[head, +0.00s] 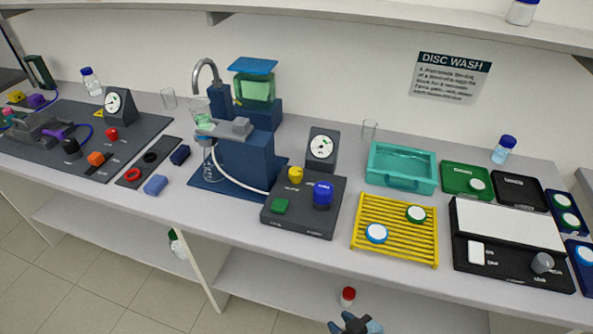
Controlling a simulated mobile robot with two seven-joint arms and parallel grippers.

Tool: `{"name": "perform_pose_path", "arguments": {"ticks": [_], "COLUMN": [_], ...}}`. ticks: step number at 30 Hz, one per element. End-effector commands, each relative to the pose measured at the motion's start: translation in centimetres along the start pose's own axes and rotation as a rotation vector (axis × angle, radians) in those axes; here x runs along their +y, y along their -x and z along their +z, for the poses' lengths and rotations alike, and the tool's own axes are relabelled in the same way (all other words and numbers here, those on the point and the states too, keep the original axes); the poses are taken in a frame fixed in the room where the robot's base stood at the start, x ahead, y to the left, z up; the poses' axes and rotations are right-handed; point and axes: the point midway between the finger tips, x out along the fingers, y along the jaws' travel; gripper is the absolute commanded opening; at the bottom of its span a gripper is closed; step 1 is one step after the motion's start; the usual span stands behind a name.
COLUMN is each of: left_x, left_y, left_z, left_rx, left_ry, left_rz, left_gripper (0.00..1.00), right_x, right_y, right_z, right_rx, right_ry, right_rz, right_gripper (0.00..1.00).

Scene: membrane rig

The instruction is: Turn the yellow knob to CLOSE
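The yellow knob (295,174) sits at the back left of a dark control box (302,222) in the middle of the bench. Lettering beside the knob is too small to read, so its setting is unclear. A taller blue knob (323,194) stands to its right and a green button (280,206) in front of it. My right gripper (355,324) shows only partly at the bottom edge, in front of the bench and well away from the knob. Whether its fingers are apart is unclear. My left gripper is not in view.
A gauge (321,148) stands behind the control box. A blue pump stand (246,158) with a tube is to the left, and a yellow rack (396,228) with discs is to the right. A shelf (400,18) runs above. The space over the yellow knob looks clear.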

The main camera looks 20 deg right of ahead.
Motion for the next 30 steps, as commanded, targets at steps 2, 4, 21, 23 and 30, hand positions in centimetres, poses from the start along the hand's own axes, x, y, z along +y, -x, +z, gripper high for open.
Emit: {"name": "perform_pose_path", "arguments": {"ticks": [2,4,21,23,30], "left_x": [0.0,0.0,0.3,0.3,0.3], "left_y": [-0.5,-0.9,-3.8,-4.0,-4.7], "left_z": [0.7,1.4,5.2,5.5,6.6], "left_rx": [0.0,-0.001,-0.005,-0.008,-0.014], "left_ry": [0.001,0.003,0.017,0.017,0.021], "left_rz": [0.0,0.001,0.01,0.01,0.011], "left_gripper": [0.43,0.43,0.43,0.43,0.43], "right_x": [0.1,-0.1,-6.7,-7.6,-8.1], "right_y": [-2.0,-4.1,-12.9,-13.2,-15.2], "right_z": [-1.9,-4.6,-28.5,-29.8,-32.1], "right_rx": [0.061,0.143,1.035,1.136,1.467], "right_ry": [0.071,0.169,1.33,1.477,2.094], "right_rz": [-0.003,-0.006,0.047,0.039,-0.05], "right_gripper": [0.51,0.67,0.71,0.71,0.71]}}
